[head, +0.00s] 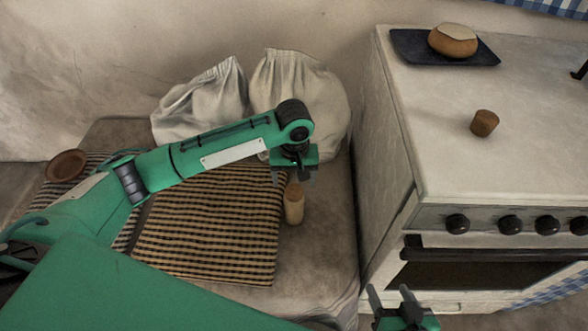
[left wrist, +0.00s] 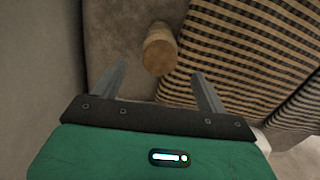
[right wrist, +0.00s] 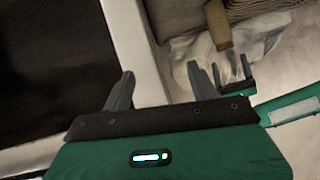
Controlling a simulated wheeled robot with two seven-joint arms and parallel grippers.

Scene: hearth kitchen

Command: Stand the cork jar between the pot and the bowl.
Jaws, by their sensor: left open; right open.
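The cork jar (head: 294,206), a small tan cylinder with a darker top, stands upright on the stone bench, right of the checked cloth. My left gripper (head: 294,178) is open just above and behind it. In the left wrist view the jar (left wrist: 159,50) shows beyond and between the open fingertips (left wrist: 160,72), not gripped. A shallow brown bowl (head: 66,165) sits at the bench's left end. A small brown cup-like vessel (head: 484,122) stands on the stove; I cannot tell if it is the pot. My right gripper (head: 389,293) is open and empty before the stove.
The white stove (head: 450,165) stands right of the bench, higher than it. A dark tray (head: 410,47) with a round loaf (head: 453,41) is at its back. Checked cloth (head: 205,235) covers much of the bench.

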